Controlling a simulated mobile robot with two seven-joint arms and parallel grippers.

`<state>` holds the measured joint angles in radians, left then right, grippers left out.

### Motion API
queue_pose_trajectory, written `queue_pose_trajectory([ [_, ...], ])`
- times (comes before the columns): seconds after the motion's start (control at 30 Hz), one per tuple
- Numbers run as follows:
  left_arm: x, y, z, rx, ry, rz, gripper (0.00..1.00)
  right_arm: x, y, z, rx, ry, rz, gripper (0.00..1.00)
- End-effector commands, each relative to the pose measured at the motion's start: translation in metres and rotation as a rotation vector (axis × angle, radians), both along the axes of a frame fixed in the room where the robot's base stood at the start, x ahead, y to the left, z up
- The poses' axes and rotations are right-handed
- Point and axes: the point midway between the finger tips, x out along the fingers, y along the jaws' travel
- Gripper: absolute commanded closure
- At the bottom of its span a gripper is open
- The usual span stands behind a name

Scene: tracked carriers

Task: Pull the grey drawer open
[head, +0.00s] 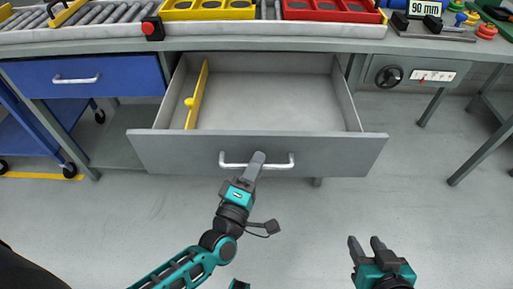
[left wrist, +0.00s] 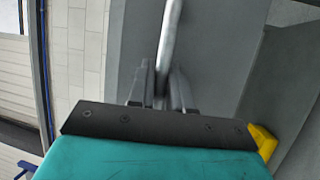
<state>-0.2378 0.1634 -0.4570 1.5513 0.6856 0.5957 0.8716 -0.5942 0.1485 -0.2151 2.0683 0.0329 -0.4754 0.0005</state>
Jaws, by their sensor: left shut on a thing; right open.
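The grey drawer (head: 310,157) is pulled well out from under the bench, in the head view. Its inside shows, with a bare floor and a yellow divider (head: 199,95) with a knob near the left wall. Its pale bar handle (head: 284,163) is on the front. In the left wrist view the handle bar (left wrist: 170,45) runs up from between the fingers. My right gripper (head: 367,246) is open and empty, low over the floor at the right, apart from the drawer.
A blue drawer (head: 82,77) is shut at the left. The bench top (head: 250,45) holds a red button (head: 153,29), a yellow tray (head: 208,12) and a red tray (head: 333,14). A grey panel with a black knob (head: 389,76) is at the right. The floor before the drawer is clear.

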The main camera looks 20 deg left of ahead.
Motion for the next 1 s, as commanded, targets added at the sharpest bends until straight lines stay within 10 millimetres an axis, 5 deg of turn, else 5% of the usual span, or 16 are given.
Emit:
queue_pose_trajectory([
  [0.53,-0.0085,-0.0025,0.0000,0.000,-0.001,0.000,1.00,-0.0002,-0.0029,-0.0009,-0.008,-0.002,-0.001,0.57],
  [0.57,-0.0085,-0.0025,0.0000,0.000,-0.001,0.000,0.80,-0.0002,-0.0029,-0.0010,-0.008,-0.002,-0.001,0.57],
  [0.6,-0.0084,-0.0025,0.0000,0.000,-0.001,0.000,0.76,-0.0003,-0.0030,-0.0011,-0.008,-0.001,-0.001,0.57],
  [1.0,-0.0081,-0.0028,-0.0005,0.000,-0.001,0.000,0.75,-0.0006,-0.0033,-0.0022,-0.009,0.002,-0.002,0.57],
])
